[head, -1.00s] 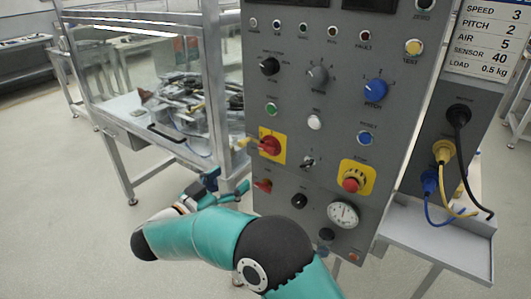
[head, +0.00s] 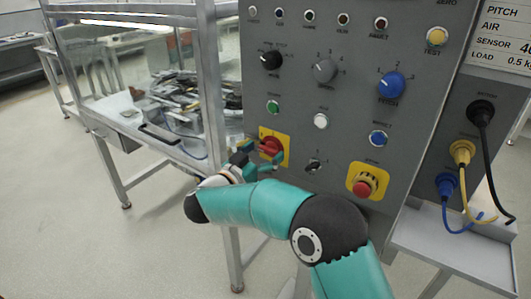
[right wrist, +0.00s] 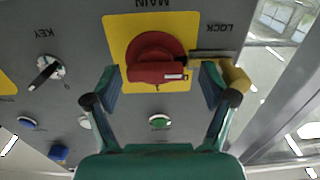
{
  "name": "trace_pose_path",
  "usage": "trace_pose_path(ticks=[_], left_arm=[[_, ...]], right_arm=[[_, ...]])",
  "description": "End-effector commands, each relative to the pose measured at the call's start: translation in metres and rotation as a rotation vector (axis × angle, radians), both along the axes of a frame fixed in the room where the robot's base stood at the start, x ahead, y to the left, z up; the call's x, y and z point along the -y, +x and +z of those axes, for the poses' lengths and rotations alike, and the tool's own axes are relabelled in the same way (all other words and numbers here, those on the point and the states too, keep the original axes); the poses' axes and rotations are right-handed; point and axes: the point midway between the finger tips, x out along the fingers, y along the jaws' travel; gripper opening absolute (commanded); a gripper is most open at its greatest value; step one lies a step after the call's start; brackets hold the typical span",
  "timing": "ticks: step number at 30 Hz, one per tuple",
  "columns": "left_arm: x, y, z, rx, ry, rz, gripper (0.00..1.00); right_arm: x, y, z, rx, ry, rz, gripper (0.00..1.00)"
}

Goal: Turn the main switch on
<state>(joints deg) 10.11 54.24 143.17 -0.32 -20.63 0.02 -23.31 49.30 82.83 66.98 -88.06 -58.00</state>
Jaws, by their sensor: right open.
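The main switch (head: 271,146) is a red rotary knob on a yellow plate, at the left edge of the grey panel. In the right wrist view the knob (right wrist: 155,55) appears upside down under the label MAIN, its red grip bar lying across the picture. My right gripper (head: 251,158) is at the switch and partly covers it. In the right wrist view its open fingers (right wrist: 160,82) stand on either side of the knob, with gaps, holding nothing. A yellow block (right wrist: 236,78), perhaps a padlock, sits by the LOCK label, close to one finger. My left gripper is out of view.
A green button (head: 273,107), a key switch (head: 313,165) and a red emergency stop (head: 364,186) are nearby on the panel. A framed glass-sided bench (head: 170,140) stands close on the left. Cables (head: 480,150) hang at the right.

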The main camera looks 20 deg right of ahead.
Motion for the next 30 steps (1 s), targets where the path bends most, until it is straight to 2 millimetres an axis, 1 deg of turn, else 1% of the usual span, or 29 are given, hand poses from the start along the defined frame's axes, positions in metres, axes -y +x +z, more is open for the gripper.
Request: trace_pose_path(ticks=[6, 7, 14, 15, 17, 18, 21, 30], left_arm=[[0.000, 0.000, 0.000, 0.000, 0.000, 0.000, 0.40], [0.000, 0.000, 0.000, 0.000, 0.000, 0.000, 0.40], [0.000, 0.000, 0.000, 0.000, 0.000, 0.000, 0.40], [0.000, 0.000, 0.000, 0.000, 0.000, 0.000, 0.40], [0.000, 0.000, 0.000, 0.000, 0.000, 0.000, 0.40], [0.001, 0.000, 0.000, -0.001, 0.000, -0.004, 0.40], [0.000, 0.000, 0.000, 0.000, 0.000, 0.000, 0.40], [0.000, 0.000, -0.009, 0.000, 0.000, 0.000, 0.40]], right_arm=[[0.007, -0.002, 0.000, 0.000, 0.000, -0.012, 0.83], [0.008, -0.003, 0.000, 0.000, 0.000, -0.013, 0.80], [0.010, -0.003, 0.000, 0.000, 0.000, -0.016, 0.42], [0.010, -0.003, 0.000, 0.000, 0.000, -0.017, 0.35], [0.010, -0.003, 0.000, 0.000, 0.000, -0.017, 0.25], [-0.002, -0.003, 0.000, 0.001, 0.001, -0.014, 0.23], [0.006, -0.003, 0.000, 0.001, 0.002, -0.015, 0.23], [0.011, -0.003, -0.002, 0.058, 0.046, -0.015, 0.23]])
